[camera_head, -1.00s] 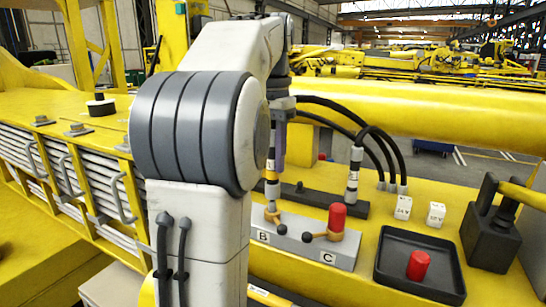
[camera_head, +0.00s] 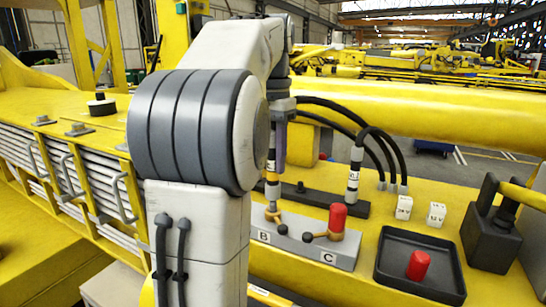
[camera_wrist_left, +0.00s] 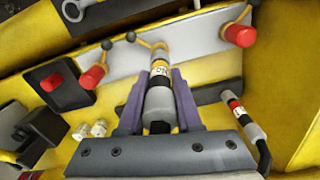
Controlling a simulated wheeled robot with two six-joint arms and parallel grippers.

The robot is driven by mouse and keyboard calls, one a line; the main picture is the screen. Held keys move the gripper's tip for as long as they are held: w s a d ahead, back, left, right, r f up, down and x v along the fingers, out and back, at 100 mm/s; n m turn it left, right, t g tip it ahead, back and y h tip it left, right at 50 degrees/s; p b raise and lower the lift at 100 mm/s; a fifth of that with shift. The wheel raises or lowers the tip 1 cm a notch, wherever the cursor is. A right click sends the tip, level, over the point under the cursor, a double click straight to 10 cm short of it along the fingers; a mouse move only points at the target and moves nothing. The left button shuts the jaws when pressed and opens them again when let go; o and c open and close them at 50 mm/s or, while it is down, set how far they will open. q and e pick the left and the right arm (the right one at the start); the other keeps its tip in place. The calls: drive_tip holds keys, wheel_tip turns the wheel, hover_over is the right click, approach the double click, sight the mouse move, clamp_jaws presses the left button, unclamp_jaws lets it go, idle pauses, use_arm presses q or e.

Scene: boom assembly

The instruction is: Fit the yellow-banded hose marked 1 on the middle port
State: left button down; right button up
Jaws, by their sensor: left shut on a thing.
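The yellow-banded hose (camera_head: 271,166) is upright, its lower end at the middle port, B (camera_head: 274,214). In the left wrist view the banded hose end (camera_wrist_left: 159,92) lies between the two purple fingers, its tip lined up with port B (camera_wrist_left: 160,50). The label is partly readable. I cannot tell whether the tip is fully seated. My left gripper (camera_wrist_left: 158,98) is shut on this hose; in the head view its finger (camera_head: 280,146) is partly hidden by my arm. The grey port block (camera_head: 307,247) carries B and C labels. My right gripper is not in view.
A red cap (camera_head: 338,217) covers port C; another red cap (camera_wrist_left: 240,34) shows at the block's other end. A second hose (camera_head: 354,172) stands in a black rack (camera_head: 318,198). A black tray (camera_head: 392,288) holds a loose red cap (camera_head: 418,264). Two white blocks (camera_head: 404,207) (camera_head: 436,215) stand nearby.

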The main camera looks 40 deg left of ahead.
use_arm(q)
drive_tip(key=shift+f+b, duration=1.1)
drive_tip(key=shift+f, duration=0.45)
idle(0.9)
drive_tip(key=c, duration=0.5)
unclamp_jaws()
wheel_tip(320, 180, up, 10)
drive_tip(key=p, duration=0.3)
drive_tip(key=shift+f, duration=0.1)
drive_tip(key=shift+r+p, duration=0.35)
drive_tip(key=shift+r, duration=0.05)
